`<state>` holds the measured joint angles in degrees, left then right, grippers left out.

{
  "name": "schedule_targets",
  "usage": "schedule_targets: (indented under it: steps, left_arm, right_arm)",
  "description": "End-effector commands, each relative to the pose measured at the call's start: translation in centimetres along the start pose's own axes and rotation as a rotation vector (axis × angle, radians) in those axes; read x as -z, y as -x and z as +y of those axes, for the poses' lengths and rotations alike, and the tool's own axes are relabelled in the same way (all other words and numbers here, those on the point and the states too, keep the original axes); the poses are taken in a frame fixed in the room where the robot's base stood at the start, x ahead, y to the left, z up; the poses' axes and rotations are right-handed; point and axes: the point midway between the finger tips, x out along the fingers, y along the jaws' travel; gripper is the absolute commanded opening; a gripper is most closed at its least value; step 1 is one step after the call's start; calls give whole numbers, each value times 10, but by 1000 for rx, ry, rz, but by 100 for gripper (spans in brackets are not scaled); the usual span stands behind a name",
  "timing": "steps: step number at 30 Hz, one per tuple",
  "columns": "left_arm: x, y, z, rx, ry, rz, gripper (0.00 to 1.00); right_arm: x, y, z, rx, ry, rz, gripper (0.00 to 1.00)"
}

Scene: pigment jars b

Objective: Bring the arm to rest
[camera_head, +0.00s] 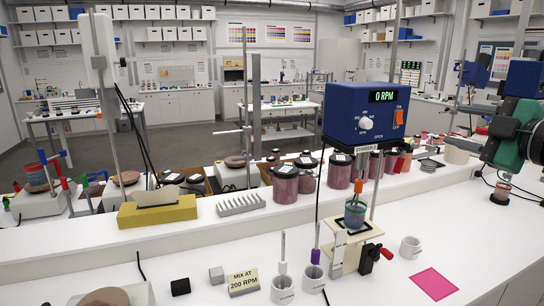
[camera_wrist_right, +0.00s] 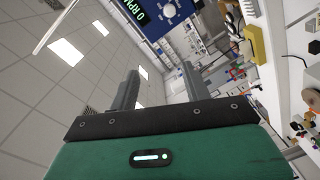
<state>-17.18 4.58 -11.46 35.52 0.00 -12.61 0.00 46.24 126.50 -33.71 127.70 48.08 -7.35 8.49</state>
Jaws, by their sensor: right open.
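My right arm comes in at the right edge of the head view, and its green gripper (camera_head: 482,108) is raised above the bench, pointing left. In the right wrist view its two grey fingers (camera_wrist_right: 160,78) stand apart with nothing between them. It is clear of the blue stirrer (camera_head: 366,112), whose display reads 0 RPM. The stirrer also shows beyond the fingers in the right wrist view (camera_wrist_right: 160,16). A small jar (camera_head: 355,213) sits below the stirrer on its stand. My left gripper is not in view.
Dark-lidded pigment jars (camera_head: 285,183) line the raised shelf. The bench at right is mostly clear.

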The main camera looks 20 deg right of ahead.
Motion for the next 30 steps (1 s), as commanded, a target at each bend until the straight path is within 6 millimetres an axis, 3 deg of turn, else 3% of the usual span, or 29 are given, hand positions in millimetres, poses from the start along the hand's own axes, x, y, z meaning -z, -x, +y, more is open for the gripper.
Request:
schedule_targets:
  steps: [8, 11, 15, 21, 30]
  left_arm:
    - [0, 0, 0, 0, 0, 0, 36]
    - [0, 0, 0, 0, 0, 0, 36]
    - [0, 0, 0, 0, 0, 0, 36]
    - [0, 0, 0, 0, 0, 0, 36]
    - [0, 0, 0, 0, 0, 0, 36]
  right_arm:
    - [-5, -38, -56, 90, -21, 1, 49]
    - [-8, -55, -86, 134, -35, -1, 49]
    - [-10, -80, -144, 207, -64, -6, 49]
    - [-10, -103, -230, 299, -118, -22, 49]
    - [-7, -108, -348, 401, -233, -81, 49]
